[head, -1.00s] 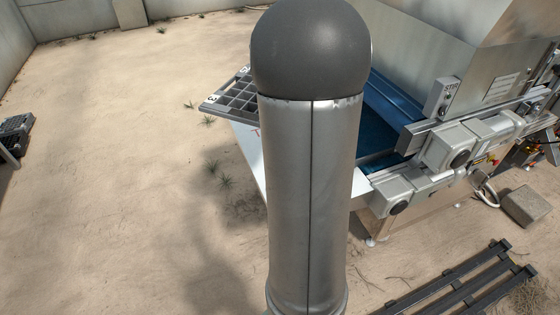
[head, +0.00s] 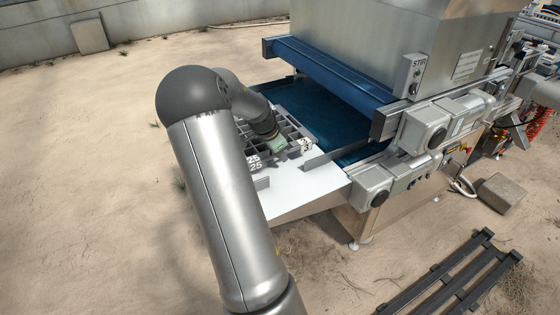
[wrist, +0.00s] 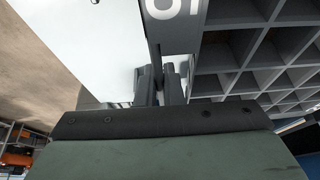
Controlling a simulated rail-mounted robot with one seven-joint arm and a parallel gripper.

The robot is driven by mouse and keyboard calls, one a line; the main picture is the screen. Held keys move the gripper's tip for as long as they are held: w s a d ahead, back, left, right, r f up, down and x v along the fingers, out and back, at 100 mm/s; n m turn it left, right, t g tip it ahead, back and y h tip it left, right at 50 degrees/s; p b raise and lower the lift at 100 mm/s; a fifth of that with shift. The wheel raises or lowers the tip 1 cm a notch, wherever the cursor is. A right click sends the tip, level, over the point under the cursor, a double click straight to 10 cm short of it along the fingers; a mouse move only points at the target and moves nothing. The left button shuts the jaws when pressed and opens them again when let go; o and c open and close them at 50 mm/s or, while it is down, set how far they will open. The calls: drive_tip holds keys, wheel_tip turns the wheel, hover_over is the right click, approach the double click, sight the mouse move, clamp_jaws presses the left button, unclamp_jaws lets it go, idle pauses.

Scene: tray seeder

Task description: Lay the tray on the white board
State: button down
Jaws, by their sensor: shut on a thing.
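The grey tray (head: 290,128) is a grid of square cells with white number labels. It lies level over the back part of the white board (head: 310,188), by the blue belt; my arm hides its left part. I cannot tell whether its underside touches the board. My gripper (wrist: 159,80) is shut on the tray's rim beside a white label in the wrist view, where the tray's cells (wrist: 255,48) fill the right side and the white board (wrist: 85,45) shows at left. In the head view the fingertips are hidden.
The blue belt (head: 335,112) runs under a blue roller cover (head: 330,70) behind the tray. Low metal guides (head: 345,152) stand at the board's belt end. Grey motor housings (head: 425,125) are at right. A dark slatted pallet (head: 450,275) lies on the sand.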

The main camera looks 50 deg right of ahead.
drive_tip(key=shift+f, duration=1.7)
drive_tip(key=c, duration=1.6)
unclamp_jaws()
drive_tip(key=shift+o, duration=0.2)
